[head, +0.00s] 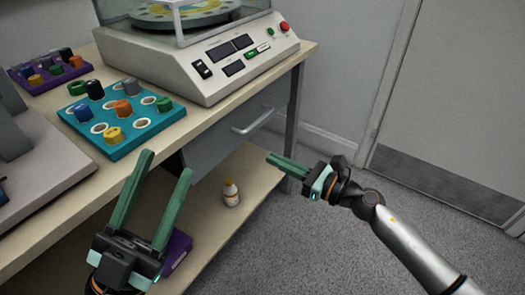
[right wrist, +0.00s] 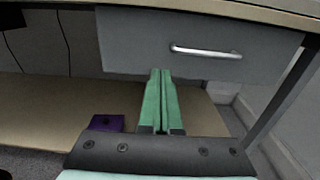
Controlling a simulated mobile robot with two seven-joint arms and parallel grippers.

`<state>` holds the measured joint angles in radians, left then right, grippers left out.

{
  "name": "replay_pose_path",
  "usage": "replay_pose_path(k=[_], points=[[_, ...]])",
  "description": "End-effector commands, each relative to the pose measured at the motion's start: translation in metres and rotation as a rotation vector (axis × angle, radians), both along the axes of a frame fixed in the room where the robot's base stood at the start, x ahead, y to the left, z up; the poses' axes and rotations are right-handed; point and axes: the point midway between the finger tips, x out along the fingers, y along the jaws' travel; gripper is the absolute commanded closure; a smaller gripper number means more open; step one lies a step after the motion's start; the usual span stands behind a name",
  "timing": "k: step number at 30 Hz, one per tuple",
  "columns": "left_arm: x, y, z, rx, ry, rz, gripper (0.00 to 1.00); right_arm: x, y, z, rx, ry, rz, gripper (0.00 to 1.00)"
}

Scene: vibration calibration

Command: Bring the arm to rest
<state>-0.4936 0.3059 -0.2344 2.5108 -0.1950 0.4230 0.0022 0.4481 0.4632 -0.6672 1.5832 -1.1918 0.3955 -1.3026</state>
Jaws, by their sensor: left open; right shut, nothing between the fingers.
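My right arm comes in from the right of the head view. Its gripper (head: 270,159) is shut and empty, its green fingers pointing left in front of the bench drawer (head: 228,128). In the right wrist view the two fingers (right wrist: 160,72) lie together below the drawer's silver handle (right wrist: 206,51), and I cannot tell whether they touch the drawer. My left gripper (head: 168,162) is open and empty at the lower left of the head view, its fingers spread near the bench's front edge.
A teal tray (head: 160,122) with coloured caps, a purple tray (head: 18,77) and a white machine (head: 205,82) stand on the bench (head: 215,118). A white bottle (head: 231,194) and a purple box (head: 176,250) are on the lower shelf. The carpet (head: 330,240) is clear.

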Motion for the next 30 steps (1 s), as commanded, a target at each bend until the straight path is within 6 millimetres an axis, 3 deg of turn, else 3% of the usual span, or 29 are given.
replay_pose_path(k=[8,11,13,17,21,30], points=[[0.002,0.002,0.0,-0.004,0.002,0.01,0.5,-0.008,-0.006,0.001,0.016,0.012,0.004,1.0],[0.002,0.001,0.0,-0.004,0.002,0.009,0.5,-0.024,0.001,0.007,0.122,0.096,0.025,1.0],[0.002,0.001,0.0,-0.004,0.001,0.008,0.5,-0.046,0.008,0.018,0.273,0.217,0.057,1.0],[0.001,0.001,0.0,-0.003,0.002,0.007,0.5,-0.098,0.01,0.055,0.675,0.543,0.158,1.0],[0.001,0.001,0.001,-0.004,0.001,0.007,0.5,-0.147,-0.01,0.103,1.11,0.901,0.316,1.0],[0.001,0.001,0.001,-0.003,0.001,0.005,0.5,-0.211,-0.069,0.174,1.688,1.392,0.672,1.0]])
